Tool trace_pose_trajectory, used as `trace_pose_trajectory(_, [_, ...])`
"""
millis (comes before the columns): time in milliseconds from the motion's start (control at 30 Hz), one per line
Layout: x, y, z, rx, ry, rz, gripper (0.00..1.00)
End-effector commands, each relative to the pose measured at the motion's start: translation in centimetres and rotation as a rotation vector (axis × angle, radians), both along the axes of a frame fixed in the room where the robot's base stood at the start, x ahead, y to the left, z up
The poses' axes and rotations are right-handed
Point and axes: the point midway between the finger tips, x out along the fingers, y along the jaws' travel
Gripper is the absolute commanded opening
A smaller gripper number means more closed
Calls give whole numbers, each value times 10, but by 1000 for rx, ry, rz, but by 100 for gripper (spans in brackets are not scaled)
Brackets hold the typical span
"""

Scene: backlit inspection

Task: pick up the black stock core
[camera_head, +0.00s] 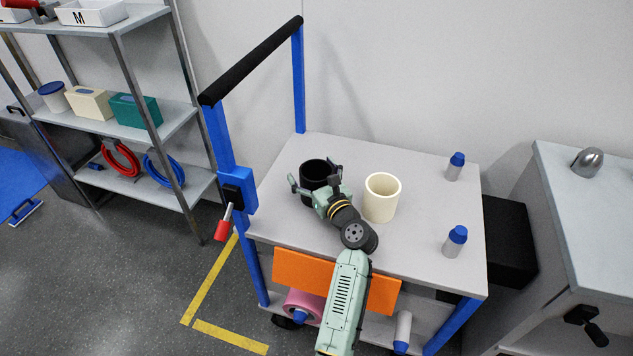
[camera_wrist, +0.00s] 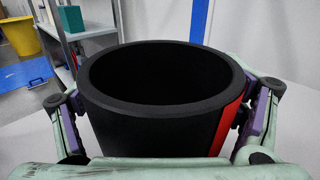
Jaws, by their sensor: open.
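The black stock core (camera_head: 314,171) stands upright on the grey top of a blue-framed cart (camera_head: 418,252). It is a hollow black cylinder with its open end up. In the wrist view the core (camera_wrist: 150,125) fills the middle, and a red stripe runs down its right side. My gripper (camera_head: 316,182) is open, with one finger on each side of the core. In the wrist view the fingers of my gripper (camera_wrist: 160,115) flank the core close to its wall. I cannot tell whether either finger touches it. The lower part of the core is hidden by my gripper.
A cream hollow cylinder (camera_head: 381,197) stands just right of my gripper. Two blue-capped bottles (camera_head: 455,167) (camera_head: 454,241) stand at the cart's right side. The cart's black handle bar (camera_head: 252,58) rises at the left. Shelving (camera_head: 122,79) stands left, a grey cabinet (camera_head: 592,200) right.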

Motion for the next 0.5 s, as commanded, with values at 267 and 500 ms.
trace_pose_trajectory(267, [2,1,0,-1,0,-1,85])
trace_pose_trajectory(500, [1,1,0,0,-1,-1,69])
